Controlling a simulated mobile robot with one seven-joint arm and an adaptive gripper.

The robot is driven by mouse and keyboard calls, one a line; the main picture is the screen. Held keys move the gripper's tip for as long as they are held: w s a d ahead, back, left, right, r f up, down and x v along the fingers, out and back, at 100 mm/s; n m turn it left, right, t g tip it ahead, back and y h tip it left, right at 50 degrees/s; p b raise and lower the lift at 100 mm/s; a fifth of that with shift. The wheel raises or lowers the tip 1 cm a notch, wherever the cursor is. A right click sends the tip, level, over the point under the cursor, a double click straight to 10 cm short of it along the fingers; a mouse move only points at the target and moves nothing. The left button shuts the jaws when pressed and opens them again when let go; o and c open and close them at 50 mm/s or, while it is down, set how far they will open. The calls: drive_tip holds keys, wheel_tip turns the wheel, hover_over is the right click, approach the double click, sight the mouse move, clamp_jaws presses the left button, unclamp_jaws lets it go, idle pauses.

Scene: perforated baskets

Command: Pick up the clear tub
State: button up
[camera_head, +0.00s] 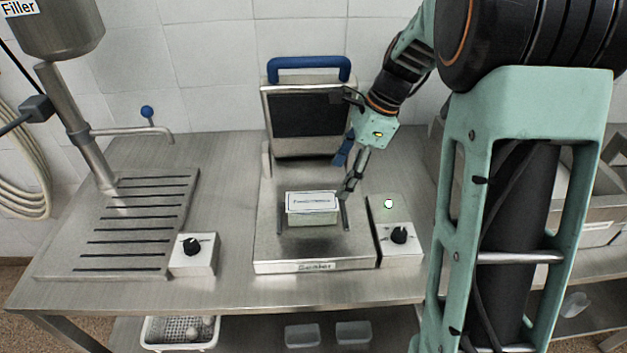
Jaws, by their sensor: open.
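A small tub (312,219) with a white labelled lid sits on the metal plate of the sealer (265,245). Its body looks pale and partly see-through. Two clear tubs stand on the lower shelf, one to the left (302,336) and one to the right (353,333). My gripper (346,192) is open and points down just at the right end of the labelled tub. I cannot tell whether a finger touches it. The far finger is partly hidden behind the near one.
The sealer's raised lid with a blue handle (308,64) stands behind the tub. A knob box (399,240) is close on the right. The filler's slatted tray (135,225) is on the left. A white basket (180,333) is below.

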sight(315, 201)
drive_tip(key=a, duration=0.2)
drive_tip(key=a+f, duration=0.1)
drive_tip(key=shift+s+a, duration=0.3)
drive_tip(key=f, duration=0.1)
drive_tip(key=a+f, duration=0.1)
drive_tip(key=f, duration=0.1)
drive_tip(key=shift+s+a+f+y, duration=0.1)
drive_tip(key=shift+a+f+y, duration=0.05)
drive_tip(key=shift+f+y, duration=0.15)
drive_tip(key=shift+w+x, duration=0.15)
drive_tip(key=shift+x, duration=1.3)
drive_tip(key=shift+w+x, duration=0.15)
drive_tip(key=shift+x, duration=1.3)
drive_tip(key=shift+d+f, duration=0.25)
drive_tip(key=shift+f, duration=0.1)
drive_tip(key=c, duration=1.6)
